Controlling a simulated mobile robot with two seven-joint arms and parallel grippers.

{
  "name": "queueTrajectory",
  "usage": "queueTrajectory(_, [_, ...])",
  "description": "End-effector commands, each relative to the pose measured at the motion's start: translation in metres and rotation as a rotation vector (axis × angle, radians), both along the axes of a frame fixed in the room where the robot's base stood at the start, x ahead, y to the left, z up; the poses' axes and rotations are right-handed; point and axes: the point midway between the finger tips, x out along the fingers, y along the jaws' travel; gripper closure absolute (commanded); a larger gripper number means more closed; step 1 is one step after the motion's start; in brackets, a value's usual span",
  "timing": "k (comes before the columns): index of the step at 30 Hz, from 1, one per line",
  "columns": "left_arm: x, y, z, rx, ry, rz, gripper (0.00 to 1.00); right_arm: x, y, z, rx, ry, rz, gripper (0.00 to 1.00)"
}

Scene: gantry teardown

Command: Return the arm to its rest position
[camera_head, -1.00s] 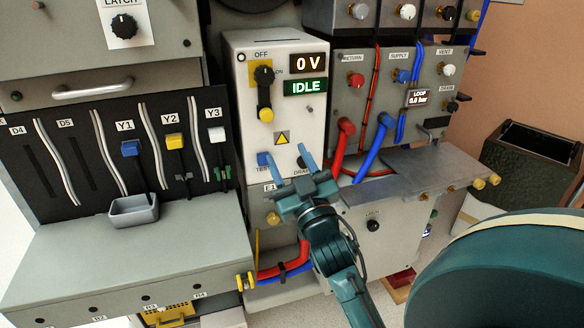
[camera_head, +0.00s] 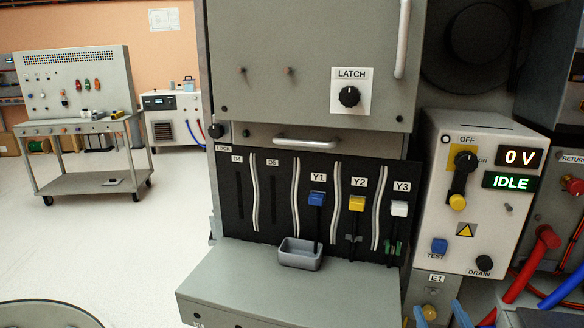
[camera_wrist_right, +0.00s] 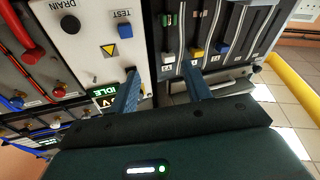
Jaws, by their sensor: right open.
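My right gripper (camera_head: 441,315) shows only by its two blue fingertips at the bottom edge of the head view. They are apart, below the grey power panel (camera_head: 439,196) and near the E1 label. In the right wrist view the open gripper (camera_wrist_right: 163,90) has nothing between its fingers. Beyond them are the same panel (camera_wrist_right: 75,62) and the slotted black board (camera_wrist_right: 233,28). The rest of the right arm is hidden below the head view. My left gripper is in neither view.
The display (camera_head: 513,180) reads 0 V and IDLE. A small grey tray (camera_head: 300,257) sits under the Y1 slot, above a grey ledge (camera_head: 285,300). Red hose (camera_head: 530,266) and blue hose (camera_head: 566,290) are at right. A wheeled cart (camera_head: 85,184) stands far left beyond clear floor.

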Motion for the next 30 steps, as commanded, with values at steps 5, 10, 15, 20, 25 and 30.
queueTrajectory(5, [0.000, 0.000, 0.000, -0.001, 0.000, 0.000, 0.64, -0.053, 0.060, -0.067, 0.108, 0.241, 0.170, 0.52])
queueTrajectory(10, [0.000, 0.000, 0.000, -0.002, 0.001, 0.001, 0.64, -0.099, 0.101, -0.103, 0.198, 0.411, 0.279, 0.52])
queueTrajectory(15, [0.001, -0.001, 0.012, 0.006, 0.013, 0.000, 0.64, -0.131, 0.126, -0.108, 0.253, 0.529, 0.343, 0.52])
queueTrajectory(20, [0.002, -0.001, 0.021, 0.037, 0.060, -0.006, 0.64, -0.128, 0.126, -0.099, 0.229, 0.577, 0.332, 0.52])
queueTrajectory(25, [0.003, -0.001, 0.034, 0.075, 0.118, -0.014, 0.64, -0.127, 0.125, -0.086, 0.198, 0.640, 0.321, 0.52])
queueTrajectory(30, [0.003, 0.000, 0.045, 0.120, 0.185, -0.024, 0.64, -0.127, 0.124, -0.075, 0.164, 0.712, 0.310, 0.52])
